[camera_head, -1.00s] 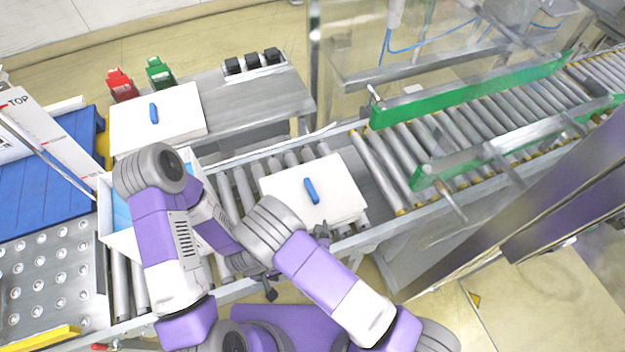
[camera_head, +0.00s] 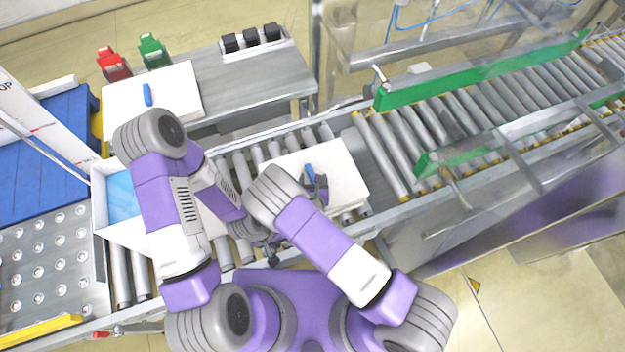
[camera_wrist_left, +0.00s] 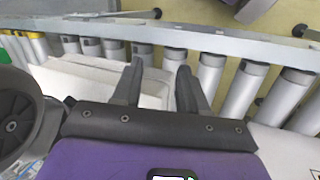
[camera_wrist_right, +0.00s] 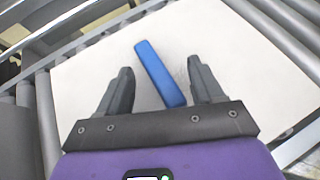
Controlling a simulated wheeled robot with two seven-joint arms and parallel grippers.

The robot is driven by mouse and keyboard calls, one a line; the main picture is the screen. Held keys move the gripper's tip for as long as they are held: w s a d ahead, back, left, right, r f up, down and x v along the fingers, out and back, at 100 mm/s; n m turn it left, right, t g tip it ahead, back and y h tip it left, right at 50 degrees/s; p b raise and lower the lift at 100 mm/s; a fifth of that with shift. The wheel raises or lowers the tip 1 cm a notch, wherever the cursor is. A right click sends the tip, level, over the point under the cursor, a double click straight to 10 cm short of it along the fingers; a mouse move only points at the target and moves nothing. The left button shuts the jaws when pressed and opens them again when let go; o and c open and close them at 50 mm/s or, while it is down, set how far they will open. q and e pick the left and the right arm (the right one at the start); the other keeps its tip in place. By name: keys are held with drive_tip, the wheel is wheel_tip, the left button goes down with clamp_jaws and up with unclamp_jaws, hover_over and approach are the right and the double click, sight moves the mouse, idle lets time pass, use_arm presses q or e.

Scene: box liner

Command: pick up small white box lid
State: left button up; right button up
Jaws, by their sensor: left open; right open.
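A white box lid (camera_head: 343,172) with a blue bar handle (camera_head: 310,172) lies on the roller conveyor. My right gripper (camera_head: 321,186) is open over this lid, close to the handle. In the right wrist view the blue handle (camera_wrist_right: 160,73) lies between the open fingers (camera_wrist_right: 160,80), apart from both, with the white lid (camera_wrist_right: 235,55) beneath. My left gripper (camera_head: 272,258) is open and empty, low at the conveyor's front edge. In the left wrist view its fingers (camera_wrist_left: 155,75) are spread over the rollers beside a white stacked edge (camera_wrist_left: 90,75). My right forearm hides the lid's left part.
A second white lid (camera_head: 175,95) with a blue handle is on the back table (camera_head: 250,85). An open white box (camera_head: 100,195) with a blue inside stands at left, partly hidden by my left arm. Green guide rails (camera_head: 470,75) flank the right conveyor.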

clamp_jaws()
idle(0.4)
drive_tip(key=shift+r, duration=0.1)
